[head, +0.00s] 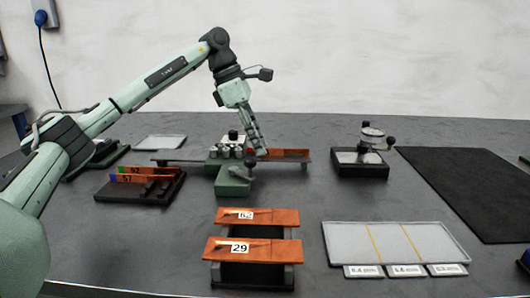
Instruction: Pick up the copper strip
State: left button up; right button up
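Several copper strips are in the head view; I cannot tell which one the task means. Two strips, labelled 62 (272,217) and 29 (270,248), lie on dark stands at the front. Two more, labelled 92 (170,171) and 57 (146,180), stand in a dark rack at left. My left gripper (262,148) points down, with its tips at the near end of the strip on the bar. Its fingers look close together; contact and opening are unclear. My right gripper is not seen.
A grey tray (345,245) with label cards stands at front right. A gauge on a black base (360,169) stands behind it. A black mat (480,190) covers the right side. A small light tray (160,142) lies at back left. The dark table is bare between these things.

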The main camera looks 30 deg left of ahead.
pick_arm(q)
jog(key=shift+w+d+f, duration=0.1)
jog(key=shift+f, duration=0.2)
jog(key=shift+c, duration=0.4)
grip_shut()
jog(key=shift+r, duration=0.2)
